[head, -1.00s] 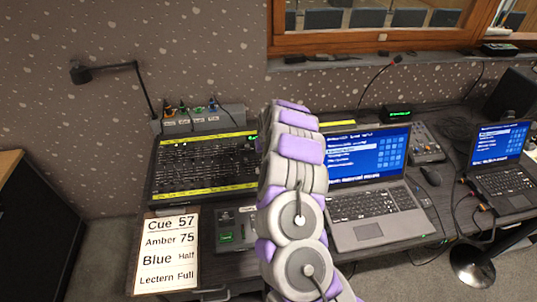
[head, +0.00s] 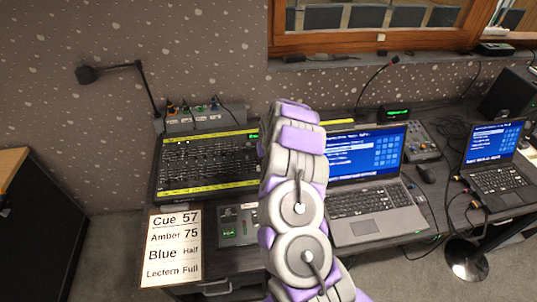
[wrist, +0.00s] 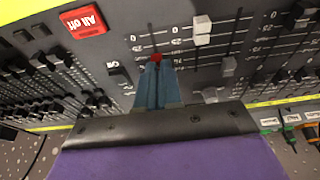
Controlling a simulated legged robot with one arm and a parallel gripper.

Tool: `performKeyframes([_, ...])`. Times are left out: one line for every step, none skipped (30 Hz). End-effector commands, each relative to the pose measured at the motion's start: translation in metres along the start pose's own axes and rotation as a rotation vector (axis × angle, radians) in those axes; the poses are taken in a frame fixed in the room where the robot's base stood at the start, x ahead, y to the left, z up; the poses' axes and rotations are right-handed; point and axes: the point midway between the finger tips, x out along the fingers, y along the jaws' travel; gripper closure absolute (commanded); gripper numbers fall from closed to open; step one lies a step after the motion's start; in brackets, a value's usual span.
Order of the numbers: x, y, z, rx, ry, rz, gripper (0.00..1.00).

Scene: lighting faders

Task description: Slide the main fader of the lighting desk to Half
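The lighting desk (head: 205,165) is a black console with rows of faders and yellow strips, left of my arm. In the wrist view its panel fills the picture, upside down. The blue fingers of my gripper (wrist: 156,64) lie close together over a fader track. A small red piece (wrist: 156,57), perhaps a fader cap, shows at their tips; most of it is hidden. I cannot tell whether the fingers grip it. A white fader cap (wrist: 202,28) and a grey one (wrist: 229,65) stand on neighbouring tracks. I cannot read which fader is the main one. In the head view my arm hides the gripper.
A card (head: 172,247) lists Cue 57, Amber 75, Blue Half, Lectern Full. A laptop (head: 372,205) stands right of my arm.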

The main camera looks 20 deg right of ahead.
Motion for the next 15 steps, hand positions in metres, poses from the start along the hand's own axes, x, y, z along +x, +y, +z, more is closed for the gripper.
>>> performKeyframes([0.0150,0.0018,0.0266,0.001,-0.056,0.002,1.00])
performKeyframes([0.0149,0.0020,0.0274,0.001,-0.056,0.002,1.00])
performKeyframes([0.0147,0.0023,0.0284,0.002,-0.056,0.002,1.00])
performKeyframes([0.0145,0.0025,0.0292,0.002,-0.056,0.002,1.00])
performKeyframes([0.0145,0.0026,0.0301,0.002,-0.056,0.002,1.00])
performKeyframes([0.0144,0.0027,0.0311,0.002,-0.056,0.001,1.00])
performKeyframes([0.0157,0.0026,0.0310,0.003,-0.055,0.001,1.00])
performKeyframes([0.0163,0.0027,0.0311,0.003,-0.056,0.001,1.00])
performKeyframes([0.0165,0.0030,0.0311,0.003,-0.056,0.001,1.00])
performKeyframes([0.0166,0.0031,0.0311,0.003,-0.056,0.001,0.92])
performKeyframes([0.0167,0.0033,0.0312,0.004,-0.056,0.001,0.90])
performKeyframes([0.0168,0.0034,0.0311,0.004,-0.056,0.001,0.86])
performKeyframes([0.0169,0.0036,0.0312,0.004,-0.056,0.001,0.83])
performKeyframes([0.0170,0.0037,0.0312,0.004,-0.056,0.001,0.80])
performKeyframes([0.0168,0.0038,0.0311,0.004,-0.056,0.001,0.76])
